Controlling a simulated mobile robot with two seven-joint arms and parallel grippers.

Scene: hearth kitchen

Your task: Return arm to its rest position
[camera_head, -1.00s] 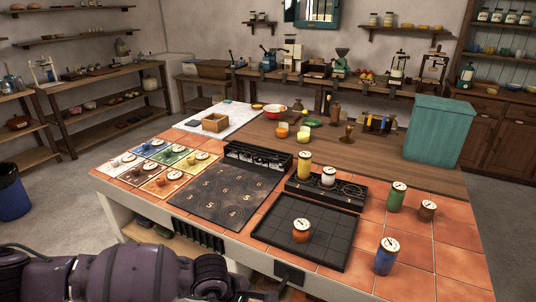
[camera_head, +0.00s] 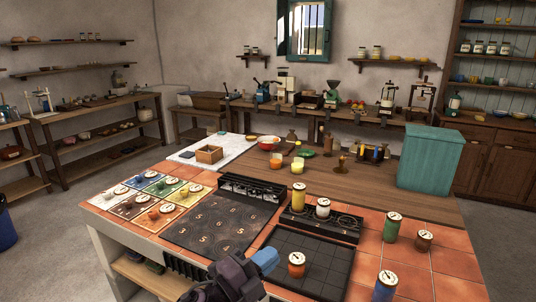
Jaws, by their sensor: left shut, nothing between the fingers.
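My left gripper (camera_head: 265,260) is at the bottom middle of the head view, with its arm coming up from the lower edge. Its blue fingertips are shut and hold nothing. They are over the left edge of the black gridded tray (camera_head: 318,262), left of an orange jar (camera_head: 296,266) with a white dial lid that stands on that tray. The gripper and arm hide the tray's lower left part. My right gripper is not in view.
A dark burner-like panel (camera_head: 212,232) lies left of the tray. A yellow jar (camera_head: 298,198) and a white one stand on a black rack behind. Green (camera_head: 391,228), brown (camera_head: 424,241) and blue (camera_head: 385,288) jars stand at right. A teal box (camera_head: 430,160) is at the back right.

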